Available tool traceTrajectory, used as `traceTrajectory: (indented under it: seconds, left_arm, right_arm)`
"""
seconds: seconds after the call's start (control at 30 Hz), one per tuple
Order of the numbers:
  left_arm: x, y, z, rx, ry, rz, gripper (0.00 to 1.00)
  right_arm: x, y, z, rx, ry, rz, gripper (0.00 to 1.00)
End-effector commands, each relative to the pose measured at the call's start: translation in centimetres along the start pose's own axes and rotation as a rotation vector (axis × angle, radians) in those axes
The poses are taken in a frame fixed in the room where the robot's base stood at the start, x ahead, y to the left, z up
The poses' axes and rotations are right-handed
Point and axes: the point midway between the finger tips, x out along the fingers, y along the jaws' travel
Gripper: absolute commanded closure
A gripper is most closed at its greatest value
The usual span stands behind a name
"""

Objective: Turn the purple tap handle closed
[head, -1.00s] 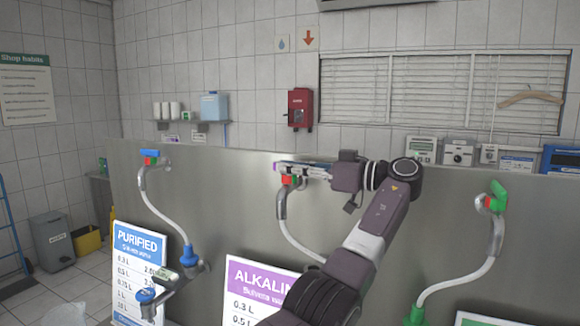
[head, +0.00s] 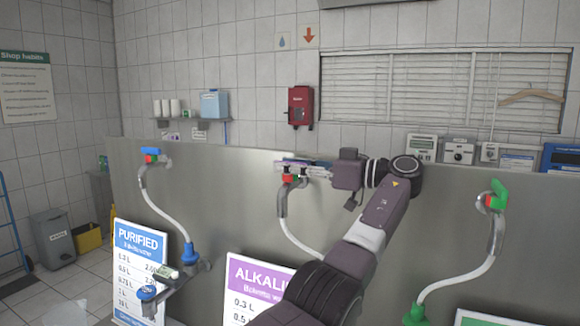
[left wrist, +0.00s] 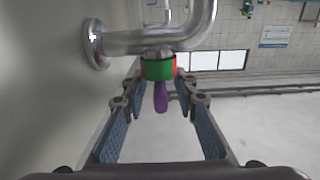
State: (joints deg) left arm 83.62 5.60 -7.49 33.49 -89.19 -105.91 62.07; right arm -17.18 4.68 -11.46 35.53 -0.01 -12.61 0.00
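The purple tap handle (left wrist: 161,97) shows in the left wrist view, below a green and red collar (left wrist: 158,68) on a chrome pipe. My left gripper (left wrist: 160,108) is open, with a blue-padded finger on each side of the handle. A gap shows between the handle and both fingers. In the head view my left gripper (head: 300,167) is at the top of the middle tap (head: 283,205) and hides most of the handle. My right gripper is not in view.
A steel panel (head: 240,200) carries the taps. A blue-handled tap (head: 152,157) is at the left and a green-handled tap (head: 494,200) at the right. The purple-headed ALKALINE sign (head: 255,272) stands below the middle tap.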

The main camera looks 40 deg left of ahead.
Motion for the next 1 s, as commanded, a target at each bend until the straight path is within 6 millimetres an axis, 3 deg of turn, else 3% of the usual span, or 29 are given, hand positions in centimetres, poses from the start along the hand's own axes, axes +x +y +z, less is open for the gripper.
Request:
traceTrajectory:
  seconds: [0.53, 1.0]
  left_arm:
    - [0.0, 0.0, 0.1, 0.0, 0.001, 0.02, 0.73]
    - [0.0, 0.0, 0.2, -0.002, 0.0, 0.163, 0.73]
  right_arm:
    - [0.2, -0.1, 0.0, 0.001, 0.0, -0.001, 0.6]
    - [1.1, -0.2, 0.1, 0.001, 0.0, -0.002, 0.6]
